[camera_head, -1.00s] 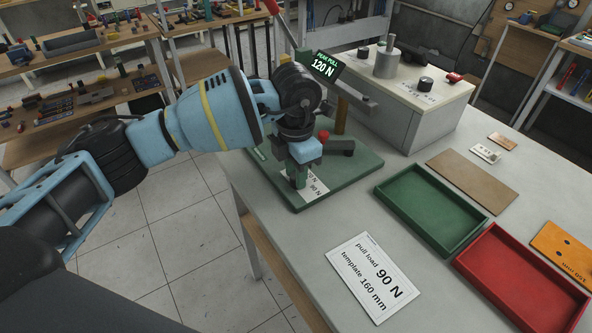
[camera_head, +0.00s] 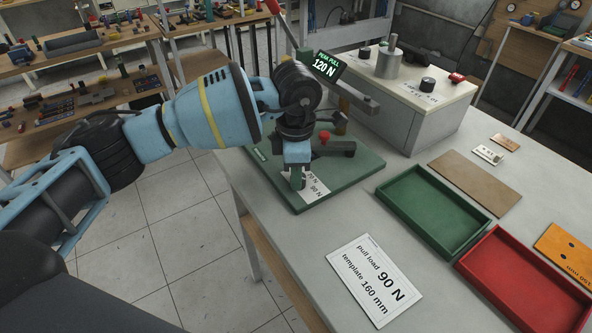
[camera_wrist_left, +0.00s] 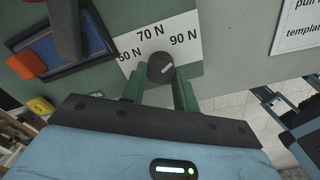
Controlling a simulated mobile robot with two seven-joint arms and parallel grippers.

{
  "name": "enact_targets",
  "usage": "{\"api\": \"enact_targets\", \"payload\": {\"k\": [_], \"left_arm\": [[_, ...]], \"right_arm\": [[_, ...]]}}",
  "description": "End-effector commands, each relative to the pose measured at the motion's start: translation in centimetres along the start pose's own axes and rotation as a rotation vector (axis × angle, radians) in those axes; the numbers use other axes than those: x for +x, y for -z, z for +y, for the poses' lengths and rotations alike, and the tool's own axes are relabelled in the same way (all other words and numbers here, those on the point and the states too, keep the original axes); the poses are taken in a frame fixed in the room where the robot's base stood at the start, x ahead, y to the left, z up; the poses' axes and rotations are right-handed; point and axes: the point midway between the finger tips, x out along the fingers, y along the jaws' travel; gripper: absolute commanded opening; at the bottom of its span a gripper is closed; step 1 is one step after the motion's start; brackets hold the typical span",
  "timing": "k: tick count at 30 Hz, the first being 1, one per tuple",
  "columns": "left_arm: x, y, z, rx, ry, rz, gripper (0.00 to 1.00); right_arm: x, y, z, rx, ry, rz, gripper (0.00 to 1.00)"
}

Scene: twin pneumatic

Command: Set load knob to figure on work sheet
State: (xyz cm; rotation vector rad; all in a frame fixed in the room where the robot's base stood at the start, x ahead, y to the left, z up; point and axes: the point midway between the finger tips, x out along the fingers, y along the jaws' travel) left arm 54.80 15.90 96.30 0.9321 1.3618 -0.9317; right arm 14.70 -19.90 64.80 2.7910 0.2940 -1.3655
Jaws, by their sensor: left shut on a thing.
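The load knob (camera_wrist_left: 160,67) is a small black round knob with a short white mark, on a white scale plate (camera_wrist_left: 128,38) printed 50 N, 70 N and 90 N. The mark sits on the knob's right side, tilted toward the 90 N side; its exact reading is hard to tell. My left gripper (camera_wrist_left: 160,84) points down and is shut on the knob, one green finger on each side. In the head view the left gripper (camera_head: 297,184) hides the knob. The work sheet (camera_head: 375,278) reads pull load 90 N, template 160 mm. My right gripper is not in view.
A display (camera_head: 324,66) reads peak pull 120 N. A green tray (camera_head: 384,196), a red tray (camera_head: 468,262) and a brown board (camera_head: 476,182) lie to the right.

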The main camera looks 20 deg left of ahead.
Motion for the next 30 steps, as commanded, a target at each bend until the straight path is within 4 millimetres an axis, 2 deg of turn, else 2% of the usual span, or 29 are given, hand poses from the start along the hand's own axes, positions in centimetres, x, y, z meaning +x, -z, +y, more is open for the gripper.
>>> {"api": "enact_targets", "payload": {"k": [8, 9, 14, 23, 26, 30], "left_arm": [[0.1, 0.0, -0.1, 0.003, 0.001, 0.002, 0.07], [0.1, 0.0, -0.1, 0.003, 0.001, 0.002, 0.32], [0.1, 0.0, 0.0, 0.003, 0.001, 0.001, 0.51], [-0.2, 0.0, 0.0, 0.002, 0.000, 0.000, 0.51], [-1.0, -0.1, 0.0, 0.002, -0.002, -0.002, 0.51], [-3.1, -0.1, 0.0, 0.003, -0.002, -0.002, 0.51]], "right_arm": [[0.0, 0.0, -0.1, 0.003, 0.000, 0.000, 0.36], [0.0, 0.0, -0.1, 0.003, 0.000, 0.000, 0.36], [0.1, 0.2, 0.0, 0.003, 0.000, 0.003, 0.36], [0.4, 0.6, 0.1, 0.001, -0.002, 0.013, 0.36], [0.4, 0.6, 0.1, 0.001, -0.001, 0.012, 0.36], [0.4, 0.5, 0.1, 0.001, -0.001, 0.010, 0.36]]}}
